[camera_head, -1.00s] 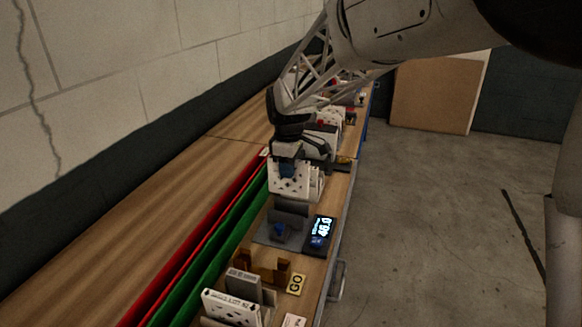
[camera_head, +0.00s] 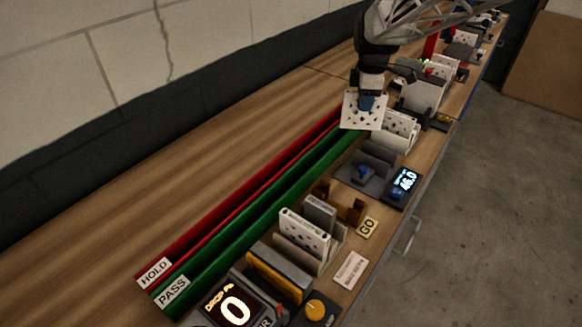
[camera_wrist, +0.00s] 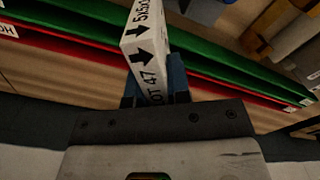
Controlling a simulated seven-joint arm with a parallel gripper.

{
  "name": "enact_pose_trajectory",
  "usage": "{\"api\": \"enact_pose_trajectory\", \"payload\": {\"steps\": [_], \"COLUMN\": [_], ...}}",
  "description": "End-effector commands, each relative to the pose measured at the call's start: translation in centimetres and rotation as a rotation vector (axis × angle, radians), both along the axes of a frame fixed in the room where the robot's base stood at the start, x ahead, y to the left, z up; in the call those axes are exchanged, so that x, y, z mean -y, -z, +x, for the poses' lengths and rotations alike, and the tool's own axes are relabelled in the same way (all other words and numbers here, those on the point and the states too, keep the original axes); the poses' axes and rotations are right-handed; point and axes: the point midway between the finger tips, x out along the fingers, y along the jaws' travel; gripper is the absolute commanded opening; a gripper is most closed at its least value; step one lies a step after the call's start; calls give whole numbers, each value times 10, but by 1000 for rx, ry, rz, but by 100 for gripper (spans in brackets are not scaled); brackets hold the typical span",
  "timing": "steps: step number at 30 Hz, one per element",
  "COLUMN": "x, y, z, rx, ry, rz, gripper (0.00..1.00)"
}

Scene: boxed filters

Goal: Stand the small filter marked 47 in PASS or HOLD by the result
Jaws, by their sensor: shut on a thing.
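My gripper (camera_head: 367,98) is shut on a white filter (camera_head: 352,112) with dark spots on its face. In the wrist view, the filter (camera_wrist: 146,45) has black arrows and "LOT 47" on its edge, between the blue fingers (camera_wrist: 155,82). I hold it upright near the far end of the red and green channels. The red channel (camera_head: 222,211) ends at a HOLD label (camera_head: 154,272). The green channel (camera_head: 255,220) beside it ends at a PASS label (camera_head: 171,292). Whether the filter's lower edge touches anything is unclear.
A dark stand (camera_head: 369,168) and a display reading 46.0 (camera_head: 405,182) are right of the channels. Nearer are a brown holder (camera_head: 345,205), a GO tag (camera_head: 367,227), boxed filters (camera_head: 303,235) and a DROP display reading 0 (camera_head: 235,307). Bare wood lies left of the channels.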

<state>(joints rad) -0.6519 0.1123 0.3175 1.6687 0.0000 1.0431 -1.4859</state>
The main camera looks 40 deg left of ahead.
Motion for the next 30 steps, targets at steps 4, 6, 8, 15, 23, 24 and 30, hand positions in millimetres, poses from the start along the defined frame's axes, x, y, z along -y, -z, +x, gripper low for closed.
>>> {"api": "enact_pose_trajectory", "payload": {"steps": [4, 6, 8, 15, 23, 24, 30], "x": [-24, -35, -44, -81, -111, -114, -122], "y": [0, 0, 0, 0, 0, 0, 0], "z": [0, 1, 1, -1, -4, -4, -5], "rx": [-1, 0, -1, 0, -1, 0, 0], "ry": [-185, -275, -351, -654, -908, -933, -1000], "rz": [-1, 0, -1, 0, -1, 0, 0], "gripper": [0, 0, 0, 0, 0, 0, 0]}}
